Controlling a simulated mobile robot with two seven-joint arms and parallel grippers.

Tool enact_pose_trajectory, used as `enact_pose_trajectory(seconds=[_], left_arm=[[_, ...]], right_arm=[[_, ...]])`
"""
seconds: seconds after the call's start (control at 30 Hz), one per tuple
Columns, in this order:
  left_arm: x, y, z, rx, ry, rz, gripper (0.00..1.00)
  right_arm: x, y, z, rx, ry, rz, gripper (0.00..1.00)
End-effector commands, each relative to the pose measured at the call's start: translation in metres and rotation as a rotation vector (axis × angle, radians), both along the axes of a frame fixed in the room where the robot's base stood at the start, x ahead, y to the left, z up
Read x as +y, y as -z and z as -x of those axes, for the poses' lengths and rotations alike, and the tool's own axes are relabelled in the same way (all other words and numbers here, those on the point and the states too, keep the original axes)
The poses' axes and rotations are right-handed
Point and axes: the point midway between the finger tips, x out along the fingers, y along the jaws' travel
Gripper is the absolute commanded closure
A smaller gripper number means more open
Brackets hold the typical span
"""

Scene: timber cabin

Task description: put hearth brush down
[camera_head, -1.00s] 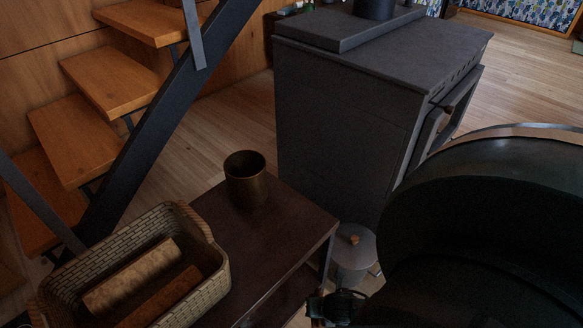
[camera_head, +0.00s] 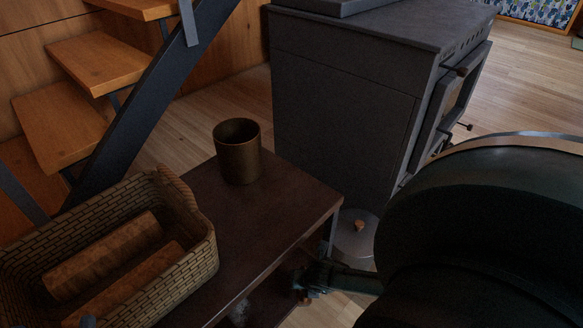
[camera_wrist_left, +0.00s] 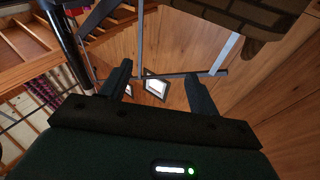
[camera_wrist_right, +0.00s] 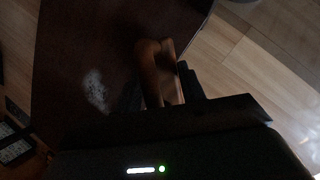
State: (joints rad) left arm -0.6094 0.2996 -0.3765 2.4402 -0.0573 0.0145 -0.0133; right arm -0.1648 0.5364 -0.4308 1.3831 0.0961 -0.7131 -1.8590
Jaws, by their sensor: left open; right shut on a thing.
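The hearth brush shows in the right wrist view as a brown wooden piece (camera_wrist_right: 148,72) between the fingers of my right gripper (camera_wrist_right: 162,90). The gripper is shut on it, over a dark brown surface. In the head view my right gripper (camera_head: 303,280) is low at the right side of the dark table (camera_head: 275,205), by its lower shelf. A small brown end (camera_head: 305,299) shows there; the rest of the brush is hidden or too dark. My left gripper (camera_wrist_left: 160,88) is open and empty in the left wrist view.
A wicker basket (camera_head: 205,245) with logs (camera_head: 105,255) and a bronze cup (camera_head: 238,155) stand on the tabletop. A black stove (camera_head: 340,100) stands behind, with a lidded grey pot (camera_head: 355,240) beside the table. A pale patch (camera_wrist_right: 95,90) shows on the dark surface.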

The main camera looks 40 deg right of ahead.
Motion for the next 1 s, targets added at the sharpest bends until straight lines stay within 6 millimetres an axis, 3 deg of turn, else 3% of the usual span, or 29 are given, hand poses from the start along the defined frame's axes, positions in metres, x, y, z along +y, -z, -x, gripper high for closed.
enact_pose_trajectory(seconds=[0.13,0.33,0.53,0.73,1.0], left_arm=[[-0.003,0.005,0.0,-0.01,0.022,0.037,0.39],[0.001,-0.021,-0.009,-0.182,0.025,0.017,0.39],[0.002,-0.031,-0.011,-0.26,0.026,0.008,0.39],[0.004,-0.054,-0.01,-0.468,0.032,-0.014,0.39],[0.005,-0.066,-0.008,-0.532,0.034,-0.022,0.39]], right_arm=[[-0.013,0.004,-0.041,-0.006,0.002,0.0,0.82],[-0.023,0.002,-0.073,-0.003,0.001,0.001,0.82],[-0.028,0.002,-0.09,-0.003,0.0,0.0,0.82],[-0.027,0.032,-0.088,0.001,0.001,-0.003,0.82],[-0.028,0.035,-0.088,-0.001,-0.001,0.001,0.82]])
